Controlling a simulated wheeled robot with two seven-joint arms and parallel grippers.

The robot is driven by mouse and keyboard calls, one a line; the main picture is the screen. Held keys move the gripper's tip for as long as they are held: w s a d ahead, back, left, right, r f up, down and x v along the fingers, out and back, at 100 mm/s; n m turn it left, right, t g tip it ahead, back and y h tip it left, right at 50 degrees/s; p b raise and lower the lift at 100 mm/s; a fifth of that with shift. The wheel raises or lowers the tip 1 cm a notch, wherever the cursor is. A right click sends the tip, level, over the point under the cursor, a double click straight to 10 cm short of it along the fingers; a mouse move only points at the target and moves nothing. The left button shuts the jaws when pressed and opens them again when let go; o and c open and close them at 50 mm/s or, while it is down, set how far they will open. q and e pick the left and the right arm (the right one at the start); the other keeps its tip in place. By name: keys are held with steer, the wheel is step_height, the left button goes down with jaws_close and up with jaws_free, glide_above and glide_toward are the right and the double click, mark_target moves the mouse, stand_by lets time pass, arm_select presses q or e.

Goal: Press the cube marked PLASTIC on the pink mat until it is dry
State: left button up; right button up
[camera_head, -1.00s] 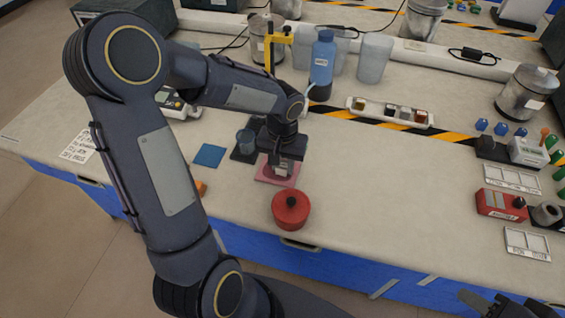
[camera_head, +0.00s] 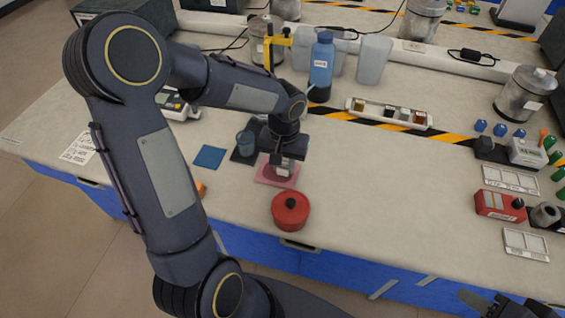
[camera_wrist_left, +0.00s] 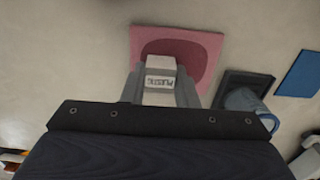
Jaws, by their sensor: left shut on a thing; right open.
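The pink mat (camera_head: 264,179) lies on the bench in the middle of the head view, with a darker patch on its surface. The wrist view also shows the pink mat (camera_wrist_left: 207,42) and its dark patch. My left gripper (camera_head: 280,170) is over the mat, shut on the pale cube marked PLASTIC (camera_wrist_left: 160,80). The label reads upside down in the wrist view. I cannot tell whether the cube touches the mat or hangs just above it. My right gripper (camera_head: 482,303) shows only partly at the lower right edge, open and away from the mat.
A red lidded pot (camera_head: 291,211) stands just in front of the mat. A blue cup (camera_head: 245,143) on a dark mat and a flat blue square (camera_head: 209,156) lie to the left. A blue bottle (camera_head: 321,66) stands behind. The bench right of the mat is clear.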

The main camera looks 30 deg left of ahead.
arm_select(q)
steer(key=shift+r, duration=0.25)
steer(key=shift+r+p, duration=1.95)
steer(key=shift+r, duration=0.6)
steer(key=shift+f, duration=0.1)
